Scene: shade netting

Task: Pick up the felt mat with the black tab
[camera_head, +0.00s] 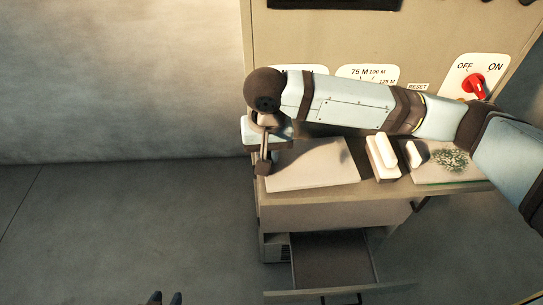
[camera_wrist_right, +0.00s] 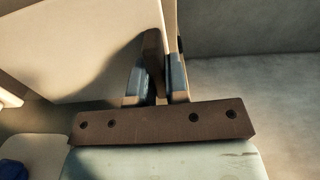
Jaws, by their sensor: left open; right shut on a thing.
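A flat pale sheet (camera_head: 312,165) lies on the cabinet top in the head view; it may be the felt mat. My right gripper (camera_head: 263,166) points down at the sheet's left edge.
The cabinet top also holds white blocks (camera_head: 382,157) and a board with a green pattern (camera_head: 450,162). A drawer (camera_head: 330,262) stands open below. A panel with a red switch (camera_head: 475,86) rises behind. The floor at left is clear.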

